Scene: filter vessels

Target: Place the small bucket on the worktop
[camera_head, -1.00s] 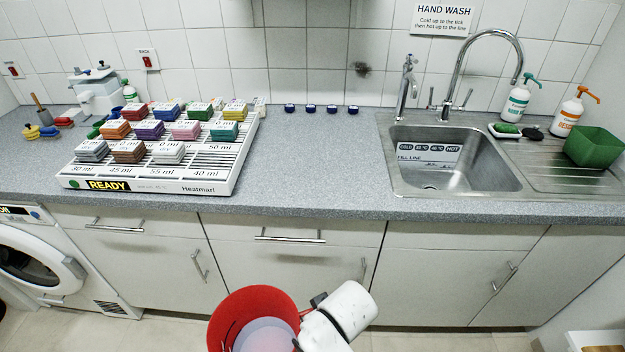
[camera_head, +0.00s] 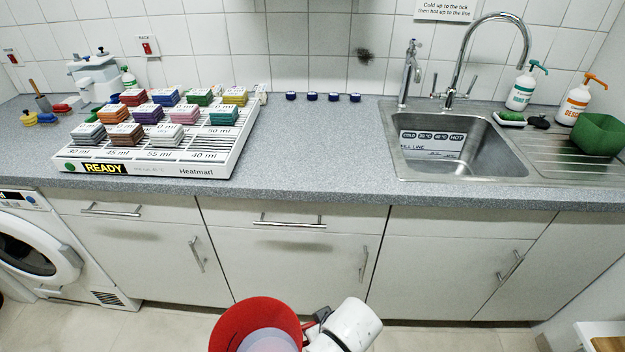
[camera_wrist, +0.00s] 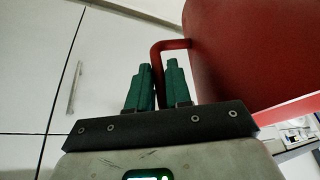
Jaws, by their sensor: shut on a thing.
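A small red bucket (camera_head: 231,320) is at the bottom of the head view, in front of the cabinet doors and below the worktop's height in the picture. Its open top shows something pale inside (camera_head: 268,341). My gripper (camera_wrist: 154,72) is shut on the bucket's red side handle, with green fingertips around it. The red bucket wall (camera_wrist: 250,55) fills the upper right of the wrist view. The grey speckled worktop (camera_head: 320,150) runs across the head view, with a bare stretch between the rack and the sink.
A white rack (camera_head: 150,172) with several coloured blocks stands on the left of the worktop. Several blue caps (camera_head: 312,97) lie at the back. A steel sink (camera_head: 455,145), two pump bottles and a green tub (camera_head: 598,134) are on the right. Cabinet handles (camera_head: 290,224) stick out below.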

